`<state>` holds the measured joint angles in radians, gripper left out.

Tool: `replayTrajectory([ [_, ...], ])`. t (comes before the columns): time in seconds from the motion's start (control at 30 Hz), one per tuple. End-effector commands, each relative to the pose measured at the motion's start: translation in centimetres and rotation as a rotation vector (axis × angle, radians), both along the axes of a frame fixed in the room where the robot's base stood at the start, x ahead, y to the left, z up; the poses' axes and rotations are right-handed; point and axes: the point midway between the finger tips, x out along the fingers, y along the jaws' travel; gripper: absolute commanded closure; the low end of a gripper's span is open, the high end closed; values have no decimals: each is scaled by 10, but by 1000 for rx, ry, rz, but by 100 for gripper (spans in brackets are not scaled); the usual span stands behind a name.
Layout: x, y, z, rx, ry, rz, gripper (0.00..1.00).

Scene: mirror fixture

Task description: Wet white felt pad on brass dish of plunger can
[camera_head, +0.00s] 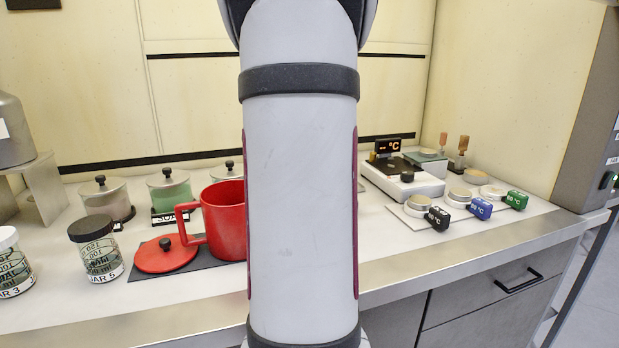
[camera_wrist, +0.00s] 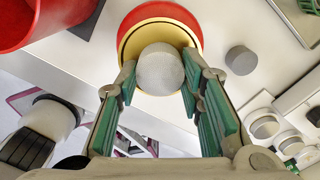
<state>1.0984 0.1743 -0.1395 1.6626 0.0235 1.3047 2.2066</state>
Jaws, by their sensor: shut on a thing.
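In the wrist view, my gripper (camera_wrist: 160,64) has its green-padded fingers on either side of the round white felt pad (camera_wrist: 160,70) and is shut on it. The pad is in front of the brass dish (camera_wrist: 131,48), a gold-coloured round rim on top of the red plunger can (camera_wrist: 150,11). The pad covers the middle of the dish; I cannot tell whether they touch or whether the pad is wet. In the head view, my arm blocks the middle of the bench, and the gripper, pad and dish do not show.
A red pot (camera_head: 224,225) stands left of my arm, with its red lid (camera_head: 165,255) beside it. Lidded glass jars (camera_head: 172,190) stand behind, and black-capped JAR 5 (camera_head: 96,250) stands left. A hotplate (camera_head: 405,180) and °C-tagged blocks (camera_head: 480,208) are right. A grey cylinder (camera_wrist: 241,60) is near the can.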

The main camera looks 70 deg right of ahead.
Motion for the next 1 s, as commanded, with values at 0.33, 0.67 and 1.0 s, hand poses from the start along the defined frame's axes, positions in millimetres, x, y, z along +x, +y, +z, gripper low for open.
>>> replayTrajectory([
  [0.33,0,0,-4,0,0,0,88],
  [0.67,0,0,-8,0,0,0,88],
  [1.0,0,0,-12,0,0,1,88],
])
